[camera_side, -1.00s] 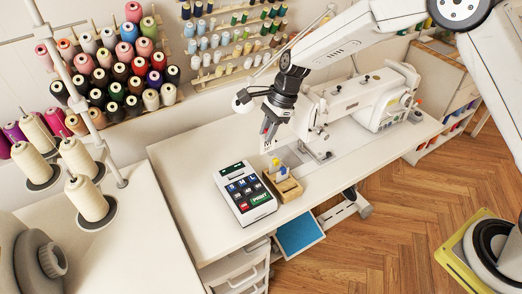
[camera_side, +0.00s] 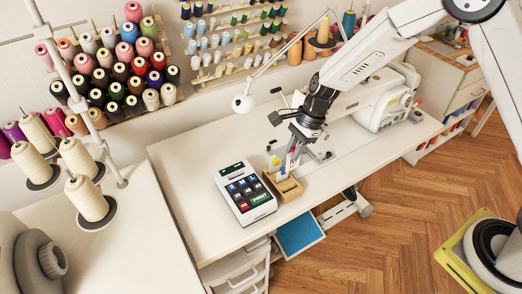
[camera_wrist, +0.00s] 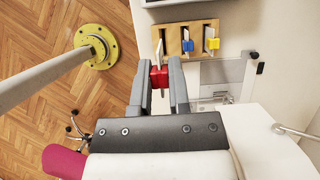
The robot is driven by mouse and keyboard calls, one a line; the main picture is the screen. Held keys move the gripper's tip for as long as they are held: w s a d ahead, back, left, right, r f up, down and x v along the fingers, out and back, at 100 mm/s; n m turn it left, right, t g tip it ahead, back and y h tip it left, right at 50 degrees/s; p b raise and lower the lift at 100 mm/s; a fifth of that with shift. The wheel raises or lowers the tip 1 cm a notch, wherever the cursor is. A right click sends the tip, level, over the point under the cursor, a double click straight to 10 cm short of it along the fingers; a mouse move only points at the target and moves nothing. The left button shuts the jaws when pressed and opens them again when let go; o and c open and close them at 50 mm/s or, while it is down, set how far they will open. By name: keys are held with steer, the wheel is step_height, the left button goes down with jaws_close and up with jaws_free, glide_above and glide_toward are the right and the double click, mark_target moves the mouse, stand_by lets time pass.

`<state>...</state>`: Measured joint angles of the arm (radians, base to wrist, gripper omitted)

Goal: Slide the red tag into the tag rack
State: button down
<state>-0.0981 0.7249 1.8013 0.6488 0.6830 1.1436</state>
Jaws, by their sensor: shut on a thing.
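The red tag (camera_wrist: 159,76), a red clip with a thin white plate, is held between the fingers of my gripper (camera_wrist: 160,82) in the wrist view. My gripper (camera_side: 293,162) is shut on it over the right end of the wooden tag rack (camera_side: 288,189) in the side view. The rack (camera_wrist: 173,40) also shows in the wrist view, with a blue tag (camera_wrist: 187,46) and a yellow tag (camera_wrist: 212,43) standing in it. The white plate points at the rack's left end there; I cannot tell whether it is in a slot. In the side view my fingers largely hide the held tag.
A label printer (camera_side: 244,194) with keys stands just left of the rack in the side view. A white sewing machine (camera_side: 385,98) stands behind to the right. The rack is near the table's front edge. The white table (camera_side: 185,170) is clear left of the printer.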

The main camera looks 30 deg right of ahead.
mark_target(293, 163)
steer(key=shift+f, duration=2.3)
steer(key=shift+f, duration=0.25)
steer(key=shift+f, duration=1.35)
steer(key=shift+f, duration=1.6)
steer(key=c, duration=0.5)
jaws_free()
steer(key=shift+r, duration=0.15)
steer(key=v, duration=0.7)
steer(key=shift+r, duration=0.25)
